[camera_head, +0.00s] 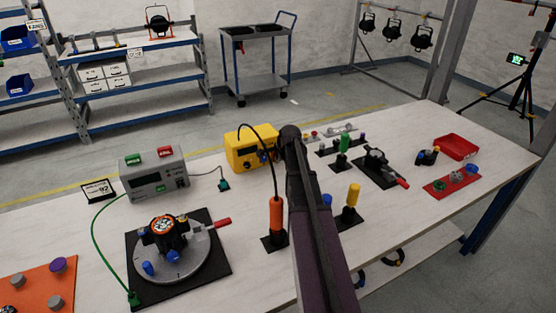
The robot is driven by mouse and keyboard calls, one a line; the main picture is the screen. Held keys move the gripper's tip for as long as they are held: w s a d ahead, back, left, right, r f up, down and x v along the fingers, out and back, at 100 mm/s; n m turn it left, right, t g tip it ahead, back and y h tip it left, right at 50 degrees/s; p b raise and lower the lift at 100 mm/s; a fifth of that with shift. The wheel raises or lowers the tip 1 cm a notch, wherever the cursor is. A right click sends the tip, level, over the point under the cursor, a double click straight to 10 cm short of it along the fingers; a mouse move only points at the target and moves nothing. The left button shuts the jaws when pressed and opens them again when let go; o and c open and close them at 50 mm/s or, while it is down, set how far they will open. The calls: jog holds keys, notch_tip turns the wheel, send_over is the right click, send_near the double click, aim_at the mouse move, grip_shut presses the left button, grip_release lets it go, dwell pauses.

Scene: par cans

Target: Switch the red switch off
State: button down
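A red rocker-like switch (165,149) sits on the top right of a grey box (153,181) with a small display, on the workbench at the left. A green one (134,158) sits beside it on the same top. The pair is small, and I cannot tell which way the red switch is tipped. My arm reaches in from the bottom centre and ends in a dark joint beside the yellow box, to the right of the grey box. No gripper fingers show. Nothing of my arm is near the red switch in the picture.
The yellow box (248,150) is cabled to an upright orange-handled tool (277,221). A turntable (185,263) with a red handle stands before the grey box. A sign (98,190) stands left of it. Mounted parts and a red tray (457,147) occupy the right side.

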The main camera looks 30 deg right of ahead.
jog(key=shift+w+d+r, duration=0.2)
jog(key=shift+w+r, duration=0.05)
jog(key=shift+r+p, duration=0.1)
jog(key=shift+p, duration=0.3)
jog(key=shift+r+p, duration=0.45)
jog(key=shift+s+a, duration=0.1)
jog(key=shift+s+a, duration=0.1)
jog(key=shift+s, duration=0.45)
jog(key=s+r+p, duration=0.2)
jog(key=s, duration=0.1)
jog(key=shift+s+r, duration=0.1)
jog(key=shift+s, duration=0.15)
jog(key=w+p+v, duration=0.1)
jog(key=p+v, duration=0.7)
jog(key=shift+r, duration=0.45)
jog(key=shift+w, duration=0.15)
